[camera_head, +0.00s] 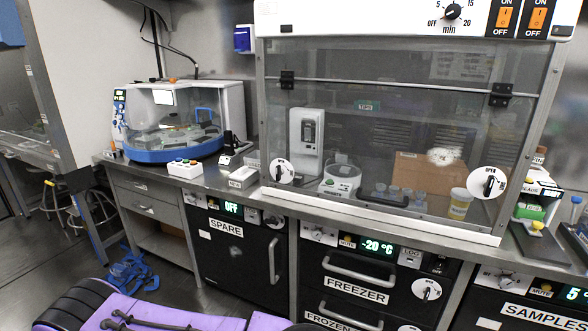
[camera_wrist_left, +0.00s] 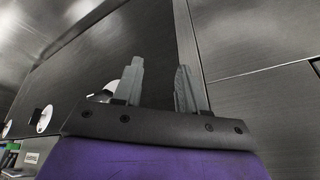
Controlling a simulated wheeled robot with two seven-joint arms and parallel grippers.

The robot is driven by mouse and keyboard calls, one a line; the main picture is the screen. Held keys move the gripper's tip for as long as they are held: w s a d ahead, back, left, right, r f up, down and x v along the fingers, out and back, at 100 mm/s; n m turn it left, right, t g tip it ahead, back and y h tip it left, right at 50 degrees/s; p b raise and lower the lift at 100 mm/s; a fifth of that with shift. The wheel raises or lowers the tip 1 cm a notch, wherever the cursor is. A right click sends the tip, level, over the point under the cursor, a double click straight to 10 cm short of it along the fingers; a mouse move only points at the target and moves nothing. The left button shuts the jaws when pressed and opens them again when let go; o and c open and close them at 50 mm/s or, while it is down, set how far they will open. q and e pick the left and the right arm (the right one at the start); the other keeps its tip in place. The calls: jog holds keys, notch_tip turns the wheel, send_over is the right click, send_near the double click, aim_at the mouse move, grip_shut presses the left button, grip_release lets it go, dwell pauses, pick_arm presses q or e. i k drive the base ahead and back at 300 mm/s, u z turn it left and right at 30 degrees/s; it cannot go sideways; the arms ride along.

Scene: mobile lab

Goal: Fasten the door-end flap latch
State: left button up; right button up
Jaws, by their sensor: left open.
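The clear front flap (camera_head: 350,112) of the bench hood is down in the head view. A round white latch plate with a black knob (camera_head: 281,171) sits at its lower left corner. A larger-looking one (camera_head: 488,184), marked OPEN at its top, sits at its lower right; its knob stands roughly upright. Which of them is the door-end latch I cannot tell. My left gripper (camera_wrist_left: 158,88) is open and empty in the left wrist view, before a dark grey panel. A white round part (camera_wrist_left: 104,92) shows partly hidden behind its left finger. My right gripper is not in view.
The counter edge (camera_head: 400,222) runs below the hood, above the FREEZER (camera_head: 352,290) and SPARE (camera_head: 235,262) units. A blue-and-white centrifuge-like machine (camera_head: 178,120) stands left. Blue items (camera_head: 133,270) lie on the floor. Another white dial (camera_wrist_left: 41,119) shows left in the wrist view.

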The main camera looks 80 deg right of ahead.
aim_at(279, 172)
jog(key=z, duration=1)
jog(key=i, duration=0.85)
jog(key=z, duration=0.9)
